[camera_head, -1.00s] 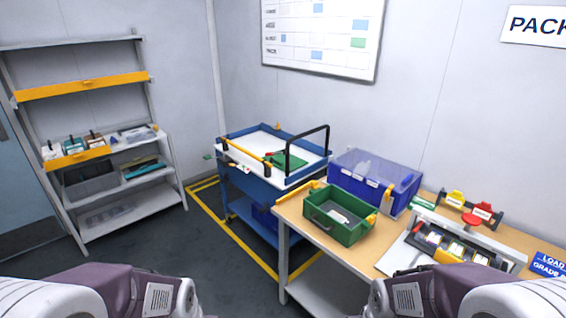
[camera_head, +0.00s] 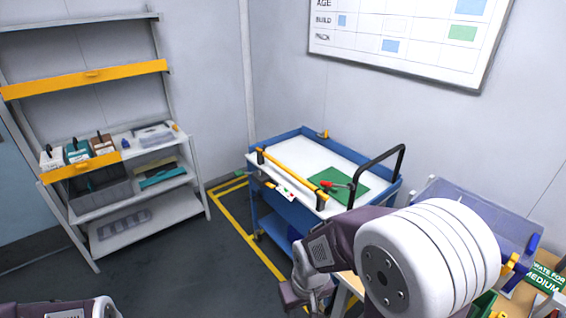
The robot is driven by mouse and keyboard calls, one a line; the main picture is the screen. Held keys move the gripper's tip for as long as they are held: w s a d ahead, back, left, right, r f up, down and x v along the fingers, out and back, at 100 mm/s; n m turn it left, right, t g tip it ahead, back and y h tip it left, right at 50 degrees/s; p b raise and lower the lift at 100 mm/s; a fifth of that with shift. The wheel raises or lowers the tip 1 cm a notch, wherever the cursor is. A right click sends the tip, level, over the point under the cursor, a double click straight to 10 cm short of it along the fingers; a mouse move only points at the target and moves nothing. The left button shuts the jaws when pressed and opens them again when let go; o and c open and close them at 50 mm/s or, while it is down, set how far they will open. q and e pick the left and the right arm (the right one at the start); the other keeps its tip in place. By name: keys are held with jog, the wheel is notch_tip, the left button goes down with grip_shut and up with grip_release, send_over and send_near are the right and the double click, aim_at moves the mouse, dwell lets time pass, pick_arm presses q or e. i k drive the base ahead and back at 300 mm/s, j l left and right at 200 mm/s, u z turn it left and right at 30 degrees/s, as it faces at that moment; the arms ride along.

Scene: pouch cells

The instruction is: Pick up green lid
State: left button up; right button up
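A flat green panel, which looks like the green lid (camera_head: 347,188), lies on the white top of the blue cart (camera_head: 290,147), at its right end near the black handle. A small red-handled item (camera_head: 335,184) lies at its left edge. My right arm reaches in from the lower right, in front of the cart. My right gripper (camera_head: 308,296) points down below the cart's front corner, apart from the lid; its fingers are not clear enough to tell open from shut. Of my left arm only a link shows at the bottom left; its gripper is out of view.
A yellow bar (camera_head: 292,172) runs along the cart's front edge, and a black handle (camera_head: 377,168) rises at its right end. A clear blue bin (camera_head: 470,212) stands on the bench at right, partly behind my arm. A grey shelf (camera_head: 150,222) stands at left. Floor between is open.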

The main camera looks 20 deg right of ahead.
aim_at(331, 175)
jog(key=i+z, duration=0.1)
jog(key=i, duration=0.5)
jog(key=i+j+z, duration=0.15)
jog(key=i, duration=0.45)
jog(key=i+j+z, duration=0.1)
jog(key=i, duration=0.5)
jog(key=i+j+z, duration=0.2)
jog(key=i+z, duration=0.25)
jog(key=i+j+z, duration=0.3)
jog(key=z, duration=0.15)
jog(key=i+j+z, duration=0.25)
jog(key=j+z, duration=0.2)
jog(key=i+j+z, duration=0.2)
jog(key=j+z, duration=0.25)
jog(key=i+j+z, duration=0.1)
jog(key=j+z, duration=0.35)
jog(key=j, duration=0.2)
